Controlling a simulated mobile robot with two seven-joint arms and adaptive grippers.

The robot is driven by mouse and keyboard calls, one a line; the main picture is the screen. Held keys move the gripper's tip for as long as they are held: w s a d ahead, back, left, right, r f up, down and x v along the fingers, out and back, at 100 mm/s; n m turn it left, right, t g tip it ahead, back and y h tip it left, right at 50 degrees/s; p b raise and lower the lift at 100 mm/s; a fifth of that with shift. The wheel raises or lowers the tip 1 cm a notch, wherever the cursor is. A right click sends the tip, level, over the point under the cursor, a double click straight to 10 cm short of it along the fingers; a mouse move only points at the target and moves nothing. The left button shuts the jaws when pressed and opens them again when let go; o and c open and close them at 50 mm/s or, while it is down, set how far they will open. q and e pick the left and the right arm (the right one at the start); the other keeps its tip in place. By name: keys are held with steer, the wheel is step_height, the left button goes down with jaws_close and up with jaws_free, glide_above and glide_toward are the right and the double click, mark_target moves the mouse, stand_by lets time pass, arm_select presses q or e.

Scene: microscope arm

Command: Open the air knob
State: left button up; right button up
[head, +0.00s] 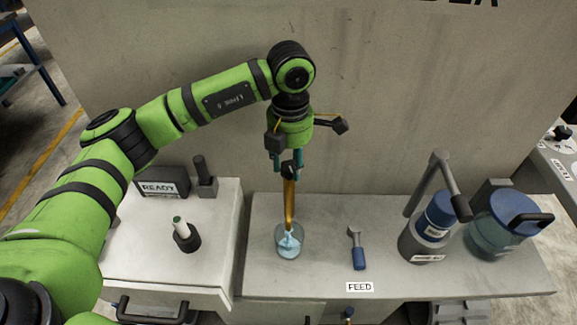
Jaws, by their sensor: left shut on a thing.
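My left gripper (289,172) points down over the grey bench and is shut on a long golden rod-like tool (289,205). The tool's lower end reaches into a clear glass beaker (280,250) holding something pale blue. No part is clearly marked as the air knob. A small blue and brass fitting (348,313) shows at the bench front, below the FEED label (360,287), partly cut off by the picture edge. My left gripper is well above and behind this fitting. My right gripper is not in view.
A blue-handled tool (357,250) lies right of the beaker. A grey bottle with a lever (418,243) and a blue-lidded jar (490,240) stand further right. The white cabinet (150,258) at left carries a READY box (162,184) and a tube in a black holder (187,238).

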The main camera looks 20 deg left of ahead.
mark_target(292, 165)
arm_select(q)
steer(key=shift+d+f+n+b, duration=0.15)
steer(key=shift+n+b, duration=0.35)
steer(key=shift+n, duration=0.7)
steer(key=shift+w+r, duration=0.1)
steer(key=shift+r, duration=0.1)
steer(key=o, duration=1.1)
steer(key=shift+o, duration=0.2)
steer(key=shift+w+d, duration=0.1)
steer(key=shift+w, duration=0.05)
step_height(292, 165, up, 12)
steer(key=shift+f, duration=0.1)
